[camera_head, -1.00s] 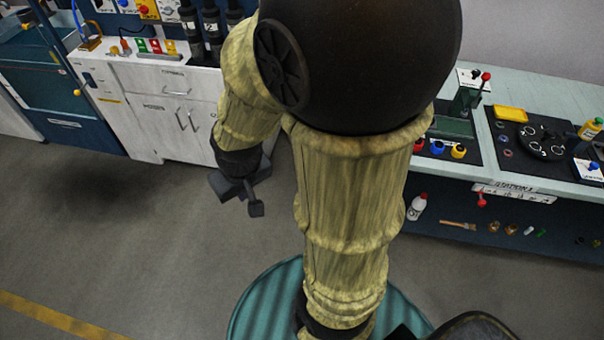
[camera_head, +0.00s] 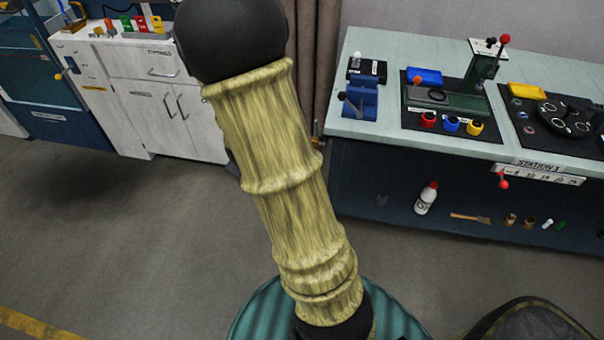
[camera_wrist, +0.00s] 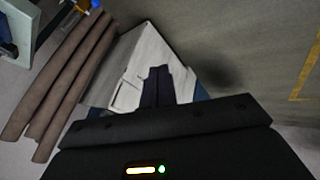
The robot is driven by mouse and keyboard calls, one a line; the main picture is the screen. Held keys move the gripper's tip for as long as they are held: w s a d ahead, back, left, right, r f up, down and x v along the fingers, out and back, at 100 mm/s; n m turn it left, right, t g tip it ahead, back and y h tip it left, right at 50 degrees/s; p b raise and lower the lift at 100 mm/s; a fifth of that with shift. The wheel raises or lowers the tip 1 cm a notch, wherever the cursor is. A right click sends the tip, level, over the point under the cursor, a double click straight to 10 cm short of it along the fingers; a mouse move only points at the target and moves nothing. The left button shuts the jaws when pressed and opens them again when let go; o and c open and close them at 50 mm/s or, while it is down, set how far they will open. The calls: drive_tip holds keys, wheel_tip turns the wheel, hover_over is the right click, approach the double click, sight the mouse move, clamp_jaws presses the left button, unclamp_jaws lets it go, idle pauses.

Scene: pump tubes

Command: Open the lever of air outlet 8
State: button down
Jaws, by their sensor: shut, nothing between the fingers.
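My gripper (camera_wrist: 158,75) shows in the wrist view with its dark fingers together and empty, in front of the white cabinet. In the head view it is hidden behind or beyond my arm. No outlet marked 8 can be read. A red-knobbed lever (camera_head: 503,181) hangs at the front edge of the bench, below the STATION 1 sign (camera_head: 538,165). A small orange-tipped fitting (camera_head: 317,130) sits at the bench's left end. I cannot tell whether either is air outlet 8. My gripper is apart from both.
The bench (camera_head: 375,128) carries a blue vise (camera_head: 358,98), a red-knobbed press (camera_head: 485,65) and coloured cups. A white cabinet (camera_head: 150,120) and brown curtain (camera_head: 325,60) stand behind. The grey floor (camera_head: 130,230) between is clear.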

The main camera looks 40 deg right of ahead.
drive_tip(key=w+d+f+n+t+h+b, duration=0.2)
drive_tip(key=d+f+n+b, duration=0.4)
drive_tip(key=f+b, duration=0.5)
drive_tip(key=w+d+f+n+t+h+b, duration=0.3)
drive_tip(key=d+f+b, duration=0.5)
drive_tip(key=f+b, duration=0.4)
drive_tip(key=w+d+f+n+t+h+b, duration=0.3)
drive_tip(key=d+f+n+b, duration=0.5)
drive_tip(key=f, duration=0.6)
drive_tip(key=w+n+h+b, duration=0.1)
drive_tip(key=n+h+b, duration=0.1)
drive_tip(key=b, duration=0.1)
drive_tip(key=shift+h, duration=0.4)
drive_tip(key=shift+w+d, duration=0.1)
drive_tip(key=shift+w, duration=0.1)
drive_tip(key=w+d+r+b, duration=0.4)
drive_tip(key=w+d+b, duration=0.1)
drive_tip(key=d+b, duration=0.1)
drive_tip(key=shift+d+r+t+b, duration=0.15)
drive_tip(key=shift+r+t+b, duration=0.2)
drive_tip(key=shift+b, duration=0.3)
